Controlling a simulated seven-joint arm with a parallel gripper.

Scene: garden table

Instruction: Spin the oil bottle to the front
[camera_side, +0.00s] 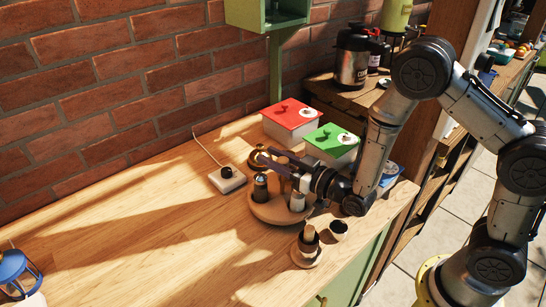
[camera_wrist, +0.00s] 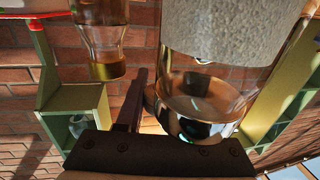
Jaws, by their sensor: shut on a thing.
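A round wooden turntable (camera_side: 262,211) stands on the wooden table and carries several containers. At its front edge are a dark jar with a pale top (camera_side: 260,188) and a small white and silver shaker (camera_side: 297,202). My gripper (camera_side: 262,157) reaches in from the right, low above the turntable, among the containers. What is between its fingers is hidden. In the wrist view, a glass shaker with white grains (camera_wrist: 235,35) is very close on the right. A glass bottle with an amber band (camera_wrist: 103,40) is at upper left. I cannot tell which container holds oil.
A red-lidded box (camera_side: 292,116) and a green-lidded box (camera_side: 331,142) stand behind the turntable. A white device with a cable (camera_side: 227,180) lies to the left. Small cups (camera_side: 308,243) are in front near the table edge. The table's left part is mostly clear.

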